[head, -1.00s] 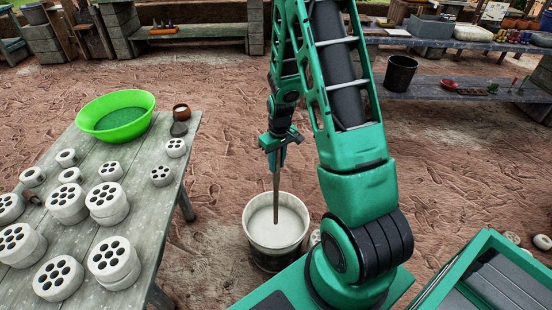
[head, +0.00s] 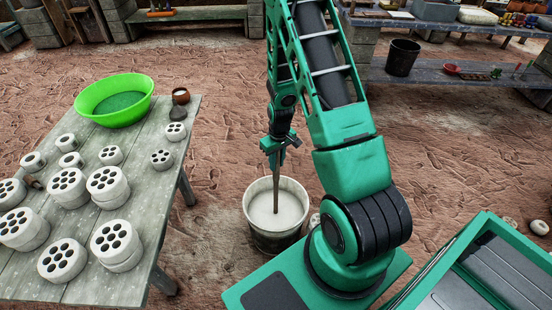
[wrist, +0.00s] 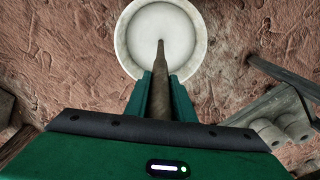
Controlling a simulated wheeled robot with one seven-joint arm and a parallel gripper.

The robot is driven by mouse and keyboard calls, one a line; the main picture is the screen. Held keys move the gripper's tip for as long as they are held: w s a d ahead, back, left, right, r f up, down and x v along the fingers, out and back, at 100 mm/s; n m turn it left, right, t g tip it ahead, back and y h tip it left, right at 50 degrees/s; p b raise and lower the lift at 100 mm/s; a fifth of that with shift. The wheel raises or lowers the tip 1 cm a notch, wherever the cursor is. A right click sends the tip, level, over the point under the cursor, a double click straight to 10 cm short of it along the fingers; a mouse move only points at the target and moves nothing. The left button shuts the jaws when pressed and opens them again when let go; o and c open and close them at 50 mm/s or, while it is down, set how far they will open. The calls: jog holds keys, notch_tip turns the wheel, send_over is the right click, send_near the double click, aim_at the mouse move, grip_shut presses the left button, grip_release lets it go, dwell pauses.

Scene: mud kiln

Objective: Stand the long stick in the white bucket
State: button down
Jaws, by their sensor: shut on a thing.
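The white bucket (head: 262,240) stands upright on the ground, right of the wooden table, with a pale inside and dark stains low on its wall. My gripper (head: 277,152) is above it, pointing down, shut on the long brown stick (head: 276,185). The stick hangs nearly upright, its lower end within the bucket's opening. In the wrist view the stick (wrist: 160,88) runs from between my gripper's fingers (wrist: 160,88) to a tip over the pale inside of the bucket (wrist: 122,42). I cannot tell whether the tip touches the bottom.
The wooden table (head: 135,235) at left holds several pale perforated clay cylinders (head: 62,261), a green basin (head: 115,100) and a small brown pot (head: 180,96). A black bucket (head: 402,57) stands on a bench at the back right. Earth ground around the bucket is mostly clear.

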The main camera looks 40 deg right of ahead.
aim_at(277, 181)
jog(key=shift+f, duration=10.3)
jog(key=c, duration=1.4)
grip_release()
jog(key=shift+c, duration=0.2)
jog(key=r, duration=1)
jog(key=shift+s+r, duration=0.3)
jog(key=shift+r, duration=0.05)
